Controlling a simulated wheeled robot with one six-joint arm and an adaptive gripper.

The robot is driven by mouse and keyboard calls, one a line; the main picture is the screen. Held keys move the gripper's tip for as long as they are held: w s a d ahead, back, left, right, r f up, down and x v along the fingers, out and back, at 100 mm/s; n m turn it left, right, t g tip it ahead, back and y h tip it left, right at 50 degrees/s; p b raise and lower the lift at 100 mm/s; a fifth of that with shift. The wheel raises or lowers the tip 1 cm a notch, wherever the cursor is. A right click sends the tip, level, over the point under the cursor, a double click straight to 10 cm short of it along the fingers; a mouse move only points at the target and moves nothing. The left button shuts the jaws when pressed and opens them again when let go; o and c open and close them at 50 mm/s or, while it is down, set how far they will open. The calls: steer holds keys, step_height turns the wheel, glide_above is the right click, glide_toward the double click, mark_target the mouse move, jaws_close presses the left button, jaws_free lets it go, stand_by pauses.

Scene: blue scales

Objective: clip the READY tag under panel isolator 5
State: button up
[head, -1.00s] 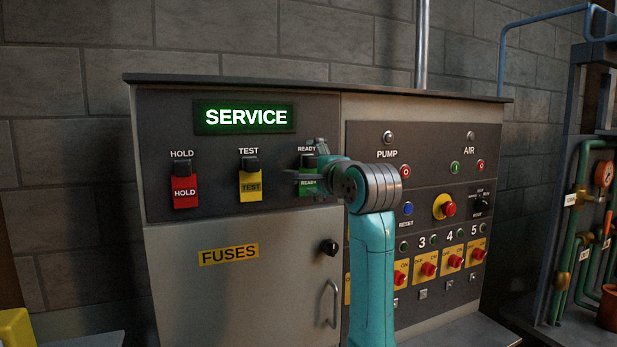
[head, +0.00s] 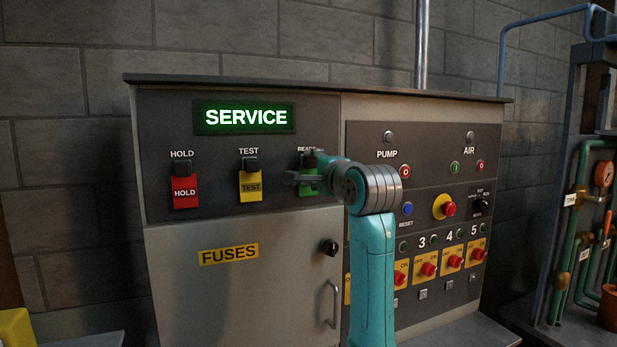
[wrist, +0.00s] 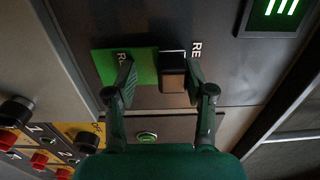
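The green READY tag (head: 308,188) hangs at the READY place on the upper left panel, and also shows in the wrist view (wrist: 108,62). A black clip or peg (wrist: 172,72) is at its top end. My gripper (head: 303,168) is in front of it, one finger above the other. In the wrist view, one finger overlaps the tag and the other is beside the black piece, with a gap between the fingers. Contact cannot be told. Isolator 5 (head: 473,257) is a red knob on a yellow plate at the lower right, with a small bracket (head: 474,280) below it.
The red HOLD tag (head: 185,191) and yellow TEST tag (head: 250,186) hang to the left. A fuse door with a handle (head: 333,304) is below. The emergency button (head: 446,208) and other isolators stand out from the right panel. Pipes (head: 575,220) are at far right.

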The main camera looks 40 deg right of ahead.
steer(key=shift+f, duration=0.15)
jaws_close()
steer(key=shift+v, duration=2.9)
